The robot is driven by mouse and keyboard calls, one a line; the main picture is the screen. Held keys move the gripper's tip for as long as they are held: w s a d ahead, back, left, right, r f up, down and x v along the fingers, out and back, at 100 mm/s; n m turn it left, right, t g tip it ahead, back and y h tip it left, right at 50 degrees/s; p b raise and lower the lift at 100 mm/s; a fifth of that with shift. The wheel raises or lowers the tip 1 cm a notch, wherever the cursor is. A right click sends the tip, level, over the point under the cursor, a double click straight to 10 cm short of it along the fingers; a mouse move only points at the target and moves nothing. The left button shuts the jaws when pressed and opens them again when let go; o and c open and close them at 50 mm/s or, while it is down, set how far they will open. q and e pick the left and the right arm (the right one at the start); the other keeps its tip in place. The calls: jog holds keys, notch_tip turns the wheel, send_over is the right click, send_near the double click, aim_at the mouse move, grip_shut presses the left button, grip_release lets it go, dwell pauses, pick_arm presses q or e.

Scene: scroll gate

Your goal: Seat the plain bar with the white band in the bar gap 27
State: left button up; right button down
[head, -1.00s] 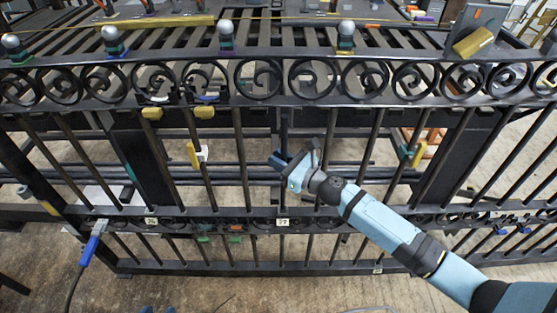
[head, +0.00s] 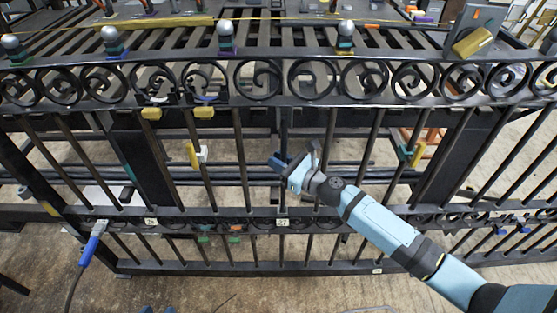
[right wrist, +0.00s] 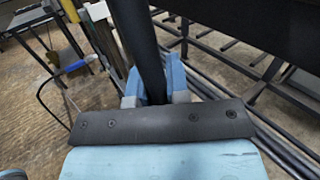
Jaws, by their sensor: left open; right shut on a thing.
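My right gripper (head: 283,163) is shut on a dark, upright bar (head: 284,130), in front of the black gate. The bar also shows close up in the right wrist view (right wrist: 143,45), rising between the blue fingers. In the head view, its upper part reaches up to the scroll rail (head: 300,100). I cannot tell whether its ends sit in the rails. I see no white band on it. A small white tag, which seems to read 27 (head: 282,222), is on the lower rail (head: 335,219) below the gripper. My left gripper is not in view.
Other dark bars (head: 241,160) stand on both sides of the gripper. Yellow clamps (head: 204,112) hang under the scroll rail, with a yellow and white piece (head: 195,154) lower down. A blue-handled tool (head: 91,247) hangs at the left. The floor in front is mostly clear.

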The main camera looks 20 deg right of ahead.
pick_arm(q)
jog(key=shift+f+b, duration=0.65)
jog(key=shift+f, duration=0.05)
pick_arm(e)
jog(key=shift+f, duration=0.8)
pick_arm(q)
jog(key=shift+r+p, duration=1.25)
jog(key=shift+r, duration=0.05)
pick_arm(e)
jog(key=shift+w+d+r+m, duration=0.1)
jog(key=shift+w+d+m, duration=0.1)
jog(key=shift+w, duration=0.45)
jog(key=shift+w+d+m, duration=0.1)
jog(key=shift+w+d, duration=0.1)
jog(key=shift+w, duration=0.45)
jog(key=c, duration=1)
grip_release()
jog(key=shift+s+f, duration=0.1)
jog(key=shift+f, duration=0.1)
pick_arm(q)
jog(key=shift+f, duration=0.15)
jog(key=shift+a+f, duration=0.1)
jog(key=shift+f, duration=0.25)
pick_arm(e)
jog(key=v, duration=1.3)
jog(key=shift+s+d+r, duration=0.25)
jog(key=shift+s+r, duration=0.05)
jog(key=shift+r, duration=0.05)
